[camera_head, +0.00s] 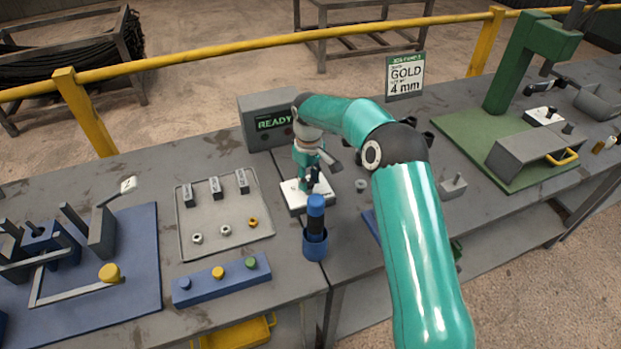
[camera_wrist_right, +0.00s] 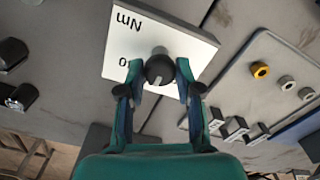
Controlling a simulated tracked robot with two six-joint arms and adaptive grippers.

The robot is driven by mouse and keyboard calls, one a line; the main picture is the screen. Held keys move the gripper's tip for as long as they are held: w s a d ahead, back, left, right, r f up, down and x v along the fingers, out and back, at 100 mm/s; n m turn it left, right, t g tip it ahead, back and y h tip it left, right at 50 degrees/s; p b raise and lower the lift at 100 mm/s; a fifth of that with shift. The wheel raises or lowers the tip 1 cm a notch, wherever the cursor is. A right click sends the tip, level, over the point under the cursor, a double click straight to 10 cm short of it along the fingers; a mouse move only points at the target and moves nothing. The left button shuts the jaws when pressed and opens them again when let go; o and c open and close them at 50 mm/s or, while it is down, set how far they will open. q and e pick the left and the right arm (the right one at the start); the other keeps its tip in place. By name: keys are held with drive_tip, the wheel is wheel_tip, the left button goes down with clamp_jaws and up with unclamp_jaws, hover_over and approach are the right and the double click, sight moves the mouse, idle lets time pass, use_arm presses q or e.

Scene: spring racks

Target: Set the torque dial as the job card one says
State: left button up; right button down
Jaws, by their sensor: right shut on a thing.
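The torque dial is a white plate (camera_head: 294,200) on the bench below the READY display; it also shows in the wrist view, where its white plate (camera_wrist_right: 190,38) carries upside-down "Nm" lettering. A dark round knob (camera_wrist_right: 160,69) with a pale pointer mark stands on it. My right gripper (camera_wrist_right: 159,76) is shut on the knob, one finger on each side. In the head view this gripper (camera_head: 313,184) hides most of the dial. The job card (camera_head: 405,75) stands at the back, reading "GOLD" and "4 mm"; its smaller lines are too small to read. My left gripper is out of view.
A grey box with a green READY display (camera_head: 272,123) stands behind the dial. A blue cup (camera_head: 315,246) holding a blue-handled tool stands in front. A tray (camera_head: 185,254) of nuts and blocks and a blue button bar (camera_head: 222,279) lie left. A green press (camera_head: 509,75) stands right.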

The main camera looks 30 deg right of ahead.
drive_tip(key=m+b, duration=0.1)
drive_tip(key=m, duration=0.3)
drive_tip(key=m+b, duration=0.1)
drive_tip(key=m, duration=0.4)
drive_tip(key=shift+w+r+m, duration=0.1)
drive_tip(key=shift+m, duration=0.2)
idle(0.4)
drive_tip(key=c, duration=0.8)
unclamp_jaws()
drive_tip(key=shift+o, duration=0.2)
drive_tip(key=shift+r, duration=0.1)
